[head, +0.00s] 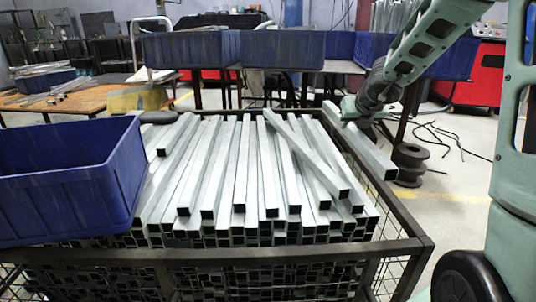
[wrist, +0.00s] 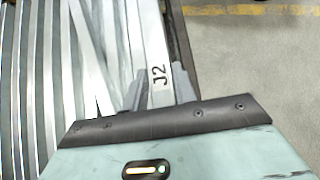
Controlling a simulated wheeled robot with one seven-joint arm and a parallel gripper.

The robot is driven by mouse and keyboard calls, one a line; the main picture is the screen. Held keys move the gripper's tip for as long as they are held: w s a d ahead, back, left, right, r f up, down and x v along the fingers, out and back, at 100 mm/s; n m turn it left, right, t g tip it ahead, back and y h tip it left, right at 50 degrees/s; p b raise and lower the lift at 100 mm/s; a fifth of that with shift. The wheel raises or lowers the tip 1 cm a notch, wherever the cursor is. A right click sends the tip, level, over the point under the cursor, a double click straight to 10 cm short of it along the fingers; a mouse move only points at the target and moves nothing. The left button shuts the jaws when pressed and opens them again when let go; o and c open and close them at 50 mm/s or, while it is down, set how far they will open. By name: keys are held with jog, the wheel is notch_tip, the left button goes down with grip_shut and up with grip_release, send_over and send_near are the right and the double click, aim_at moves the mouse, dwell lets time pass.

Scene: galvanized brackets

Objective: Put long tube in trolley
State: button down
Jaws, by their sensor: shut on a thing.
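A long galvanized square tube (head: 370,152) lies along the right rim of the trolley in the head view, its open near end sticking out over or beside that rim. In the wrist view the tube (wrist: 153,42) bears the mark "J2". My gripper (wrist: 160,92) is shut on it, one finger on each side. In the head view my gripper (head: 352,110) is at the tube's far part, and its fingers are mostly hidden. The trolley (head: 290,250) is a dark-framed wire-mesh cage filled with stacked tubes. I cannot tell whether the held tube touches the stack.
A blue bin (head: 65,185) sits at the trolley's left. One loose tube (head: 305,155) lies slanted on top of the stack. Blue bins (head: 280,50) line a table behind. A dark spool (head: 411,160) and cables lie on the floor at right.

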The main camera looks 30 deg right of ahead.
notch_tip(320, 180, down, 10)
jog(key=b, duration=1)
jog(key=shift+f, duration=0.15)
jog(key=c, duration=1.4)
grip_release()
